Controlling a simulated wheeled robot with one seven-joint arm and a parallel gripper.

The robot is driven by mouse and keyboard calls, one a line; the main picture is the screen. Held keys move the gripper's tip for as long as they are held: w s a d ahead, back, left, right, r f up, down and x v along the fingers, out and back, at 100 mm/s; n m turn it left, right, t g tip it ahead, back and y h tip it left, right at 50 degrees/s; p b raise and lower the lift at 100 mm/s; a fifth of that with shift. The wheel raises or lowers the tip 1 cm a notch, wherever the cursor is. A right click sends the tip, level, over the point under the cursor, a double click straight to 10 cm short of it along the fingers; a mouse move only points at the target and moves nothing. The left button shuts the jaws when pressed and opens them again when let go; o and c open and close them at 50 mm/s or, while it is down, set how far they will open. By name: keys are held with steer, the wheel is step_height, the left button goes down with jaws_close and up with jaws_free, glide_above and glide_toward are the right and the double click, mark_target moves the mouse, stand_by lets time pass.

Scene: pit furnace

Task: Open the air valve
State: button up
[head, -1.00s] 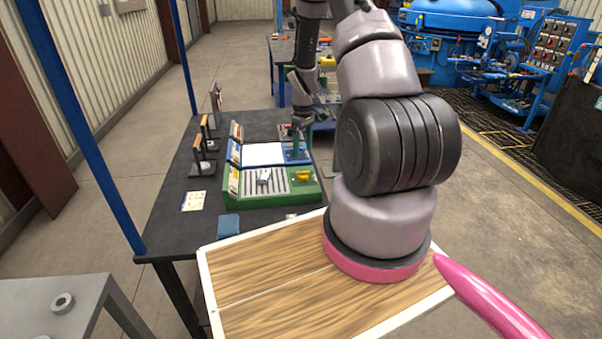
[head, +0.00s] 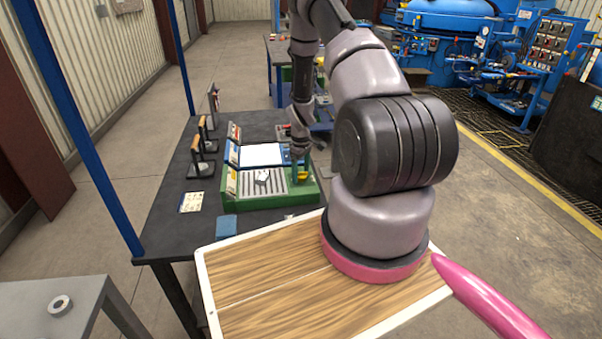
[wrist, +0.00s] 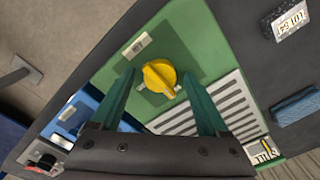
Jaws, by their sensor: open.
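A yellow knob (wrist: 158,76), which I take to be the air valve's handle, sits on the green panel (wrist: 185,35) in the wrist view. A small pale label lies beside it. My gripper (wrist: 159,84) is open, with one teal finger to each side of the knob in the picture. Contact and the exact height above the panel cannot be told. In the head view the knob (head: 302,176) is partly hidden by my gripper (head: 300,168), which points down over the right end of the green panel (head: 265,203).
A blue panel (head: 261,155) stands just behind the green one on the dark table (head: 175,228). Wooden-handled tools (head: 201,150) stand at the left. A slotted grille (wrist: 205,107) adjoins the knob.

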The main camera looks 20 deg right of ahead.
jaws_close()
steer(key=shift+m, duration=0.4)
steer(key=m, duration=0.3)
steer(key=shift+m, duration=0.4)
steer(key=m, duration=0.4)
steer(key=shift+m, duration=0.3)
steer(key=m, duration=0.8)
steer(key=shift+m, duration=0.3)
